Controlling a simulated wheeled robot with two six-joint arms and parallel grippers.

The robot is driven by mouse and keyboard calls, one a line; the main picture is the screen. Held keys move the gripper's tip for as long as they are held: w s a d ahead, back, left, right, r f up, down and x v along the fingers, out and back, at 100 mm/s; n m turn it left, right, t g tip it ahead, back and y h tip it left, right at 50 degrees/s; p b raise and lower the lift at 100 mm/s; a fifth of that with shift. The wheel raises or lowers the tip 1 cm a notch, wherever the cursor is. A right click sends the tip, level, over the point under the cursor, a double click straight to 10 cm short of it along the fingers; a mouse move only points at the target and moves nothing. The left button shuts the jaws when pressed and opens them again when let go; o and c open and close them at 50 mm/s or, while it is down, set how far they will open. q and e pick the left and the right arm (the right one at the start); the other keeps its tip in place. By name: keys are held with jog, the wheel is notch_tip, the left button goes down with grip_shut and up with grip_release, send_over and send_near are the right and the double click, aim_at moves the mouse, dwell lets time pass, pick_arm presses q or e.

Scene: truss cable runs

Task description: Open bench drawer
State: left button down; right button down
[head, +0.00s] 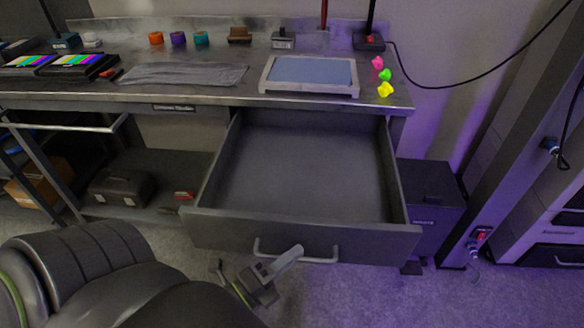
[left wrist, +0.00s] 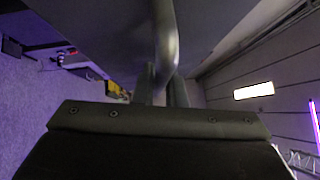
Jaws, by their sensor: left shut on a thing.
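The bench drawer (head: 300,165) is pulled well out from under the bench top, and its dark inside looks empty. Its front panel (head: 380,238) carries a light grey bar handle (head: 325,260). My left gripper (head: 285,262) is shut on the handle near its left part. In the left wrist view the handle (left wrist: 165,40) runs down between the two fingers (left wrist: 160,85). My right gripper is in neither view.
The bench top (head: 220,97) holds a framed blue-grey pad (head: 310,74), a grey cloth (head: 185,74), coloured tape rolls (head: 178,39) and pink, green and yellow pieces (head: 385,89). A dark case (head: 122,187) sits on the lower shelf. A dark cabinet (head: 430,195) stands right of the drawer.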

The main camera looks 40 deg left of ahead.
pick_arm(q)
jog(key=c, duration=1.7)
grip_release()
jog(key=shift+c, duration=0.2)
jog(key=shift+o, duration=1.2)
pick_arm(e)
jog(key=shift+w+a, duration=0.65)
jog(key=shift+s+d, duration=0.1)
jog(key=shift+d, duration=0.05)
